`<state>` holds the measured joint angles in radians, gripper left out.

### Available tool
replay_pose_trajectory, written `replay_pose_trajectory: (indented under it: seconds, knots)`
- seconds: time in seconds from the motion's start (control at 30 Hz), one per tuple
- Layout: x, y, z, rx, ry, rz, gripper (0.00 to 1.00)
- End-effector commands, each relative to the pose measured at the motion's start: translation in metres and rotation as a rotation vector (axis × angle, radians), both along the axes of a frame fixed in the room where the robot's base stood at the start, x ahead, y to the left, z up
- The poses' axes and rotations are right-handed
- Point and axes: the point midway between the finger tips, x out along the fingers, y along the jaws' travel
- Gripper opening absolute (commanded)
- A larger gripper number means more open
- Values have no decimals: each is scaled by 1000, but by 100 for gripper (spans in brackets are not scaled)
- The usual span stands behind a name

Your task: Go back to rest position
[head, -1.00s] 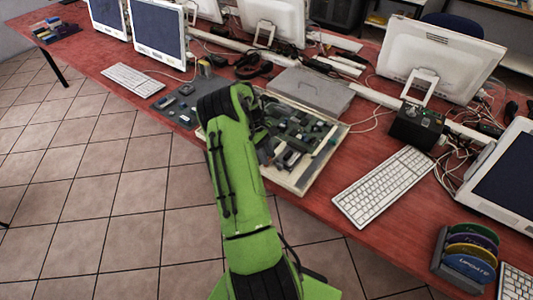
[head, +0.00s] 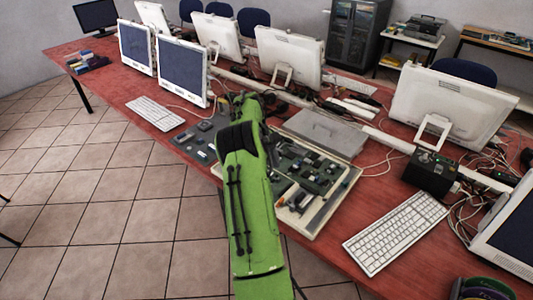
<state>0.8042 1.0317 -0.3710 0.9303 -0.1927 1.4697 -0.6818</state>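My green arm reaches up from the bottom middle of the head view, over the front edge of the red table (head: 330,262). Its far end is above the table, between a dark board with small parts (head: 197,140) and an open tray of electronic parts (head: 345,183). My gripper is hidden behind the arm's own links, so its fingers cannot be made out.
A grey case (head: 322,133) lies behind the tray. A white keyboard (head: 395,232) and a black box (head: 432,171) stand to the right, with loose cables (head: 480,185) behind. Monitors (head: 180,70) line the table.

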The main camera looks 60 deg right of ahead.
Motion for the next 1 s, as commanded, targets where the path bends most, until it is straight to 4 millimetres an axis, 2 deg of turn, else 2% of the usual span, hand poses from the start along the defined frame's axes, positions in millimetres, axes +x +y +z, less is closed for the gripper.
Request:
replay_pose_trajectory:
  seconds: [0.03, 0.2, 0.87, 0.93, 1.0]
  knots:
    - [4, -1, 13, -1, -2, 0, 53]
    - [12, -2, 31, 0, 0, -2, 53]
    - [13, -2, 33, -1, -1, -1, 53]
    - [20, 6, 44, -11, -21, 0, 53]
    - [36, 24, 70, -36, -73, 0, 53]
